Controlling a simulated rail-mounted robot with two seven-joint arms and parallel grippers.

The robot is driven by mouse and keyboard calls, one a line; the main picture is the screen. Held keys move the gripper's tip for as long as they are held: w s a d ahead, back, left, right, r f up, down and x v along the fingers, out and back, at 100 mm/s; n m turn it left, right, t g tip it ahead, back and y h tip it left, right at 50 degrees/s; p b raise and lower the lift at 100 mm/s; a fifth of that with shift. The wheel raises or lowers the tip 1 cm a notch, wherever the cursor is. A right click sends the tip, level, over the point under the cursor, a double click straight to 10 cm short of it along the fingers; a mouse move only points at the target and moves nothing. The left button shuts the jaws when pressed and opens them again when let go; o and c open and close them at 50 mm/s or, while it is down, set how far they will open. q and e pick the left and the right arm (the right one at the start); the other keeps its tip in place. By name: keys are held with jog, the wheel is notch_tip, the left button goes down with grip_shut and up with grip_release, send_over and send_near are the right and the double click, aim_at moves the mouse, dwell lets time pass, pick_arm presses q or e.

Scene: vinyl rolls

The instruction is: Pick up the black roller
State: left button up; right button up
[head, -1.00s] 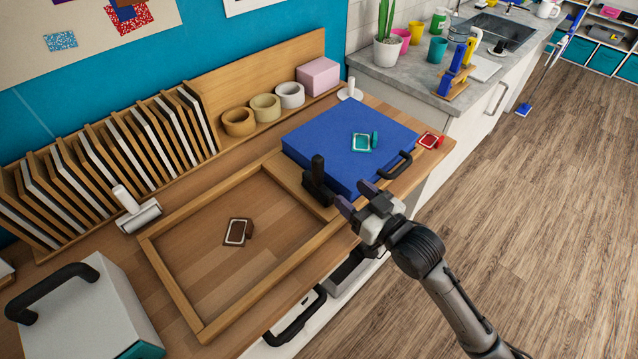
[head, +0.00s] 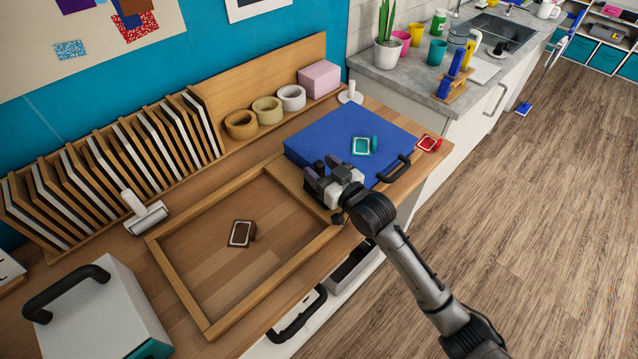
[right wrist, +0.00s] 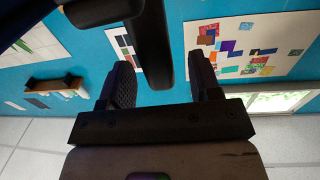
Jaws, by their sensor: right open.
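In the right wrist view the roller's dark handle (right wrist: 152,45) reaches down between the two spread fingers of my right gripper (right wrist: 163,80). A gap shows on each side of the handle, so the gripper is open around it and not closed on it. My left gripper is not in view.
The wooden tray frame (head: 290,273) lies to the left with a brown stamp (head: 242,234) inside. A white roller (head: 147,217) is by the board rack. A teal stamp (head: 363,146) sits on the blue case, and a red stamp (head: 428,143) is to its right.

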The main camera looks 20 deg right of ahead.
jog(key=shift+w+a, duration=0.2)
jog(key=shift+w, duration=0.25)
grip_shut()
dwell(0.3)
